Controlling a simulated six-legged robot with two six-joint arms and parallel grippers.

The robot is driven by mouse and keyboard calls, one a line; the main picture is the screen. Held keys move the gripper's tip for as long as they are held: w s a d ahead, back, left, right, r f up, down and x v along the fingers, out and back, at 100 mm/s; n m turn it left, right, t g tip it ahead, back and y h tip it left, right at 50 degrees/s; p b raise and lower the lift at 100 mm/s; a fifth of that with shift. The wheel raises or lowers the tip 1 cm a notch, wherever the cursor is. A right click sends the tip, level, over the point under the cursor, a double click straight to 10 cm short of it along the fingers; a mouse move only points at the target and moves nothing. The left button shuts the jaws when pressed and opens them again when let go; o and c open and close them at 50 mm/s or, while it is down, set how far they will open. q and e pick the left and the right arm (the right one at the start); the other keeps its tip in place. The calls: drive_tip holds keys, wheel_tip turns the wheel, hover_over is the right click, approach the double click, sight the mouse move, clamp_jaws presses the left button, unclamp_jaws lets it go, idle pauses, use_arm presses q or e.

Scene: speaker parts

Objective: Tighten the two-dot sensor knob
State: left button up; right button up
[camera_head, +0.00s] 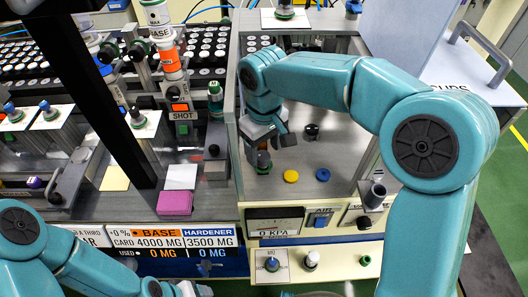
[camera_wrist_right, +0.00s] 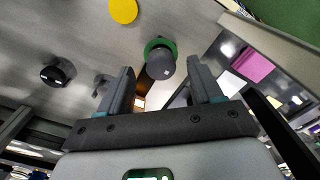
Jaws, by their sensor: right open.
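My right gripper (camera_head: 272,143) is inside the walled metal bay, jaws apart and empty, pointing down. Beside its fingers stands a dark knob with a green base (camera_head: 263,162). In the right wrist view this knob (camera_wrist_right: 160,63) lies ahead, between the lines of the two open fingers (camera_wrist_right: 160,84), apart from both. A second black knob (camera_head: 312,131) stands further right in the bay and also shows in the wrist view (camera_wrist_right: 57,73). Each has a small pale mark on top, but I cannot tell how many dots. My left arm shows at the lower left; its fingers are out of view.
A yellow disc (camera_head: 291,175) and a blue disc (camera_head: 322,174) lie on the bay floor. A pink pad (camera_head: 175,203) lies outside, left.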

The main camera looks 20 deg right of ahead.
sight(264, 157)
wheel_tip(264, 157, up, 5)
drive_tip(key=shift+r, duration=0.1)
drive_tip(key=shift+s, duration=0.15)
idle(0.8)
